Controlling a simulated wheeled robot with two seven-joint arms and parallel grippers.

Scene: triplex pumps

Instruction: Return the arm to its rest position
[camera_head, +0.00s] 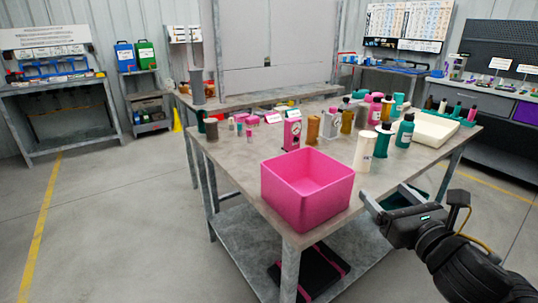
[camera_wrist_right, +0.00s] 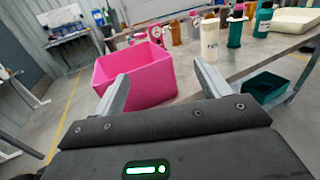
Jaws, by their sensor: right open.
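My right gripper (camera_head: 371,206) is at the lower right of the head view, in front of the table's near edge and to the right of the pink bin. In the right wrist view its two fingers (camera_wrist_right: 162,88) are spread apart with nothing between them. The pink bin (camera_head: 296,203) stands on the table's front corner; it also shows in the right wrist view (camera_wrist_right: 146,84) beyond the fingers. The bin's inside looks empty from the head view. My left gripper is in neither view.
The grey table (camera_head: 226,158) carries several bottles, including a white one (camera_head: 364,152) and a teal one (camera_head: 405,131), and a cream tray (camera_head: 428,128). A black case (camera_head: 308,272) lies on the lower level. The floor at left (camera_head: 120,220) is clear.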

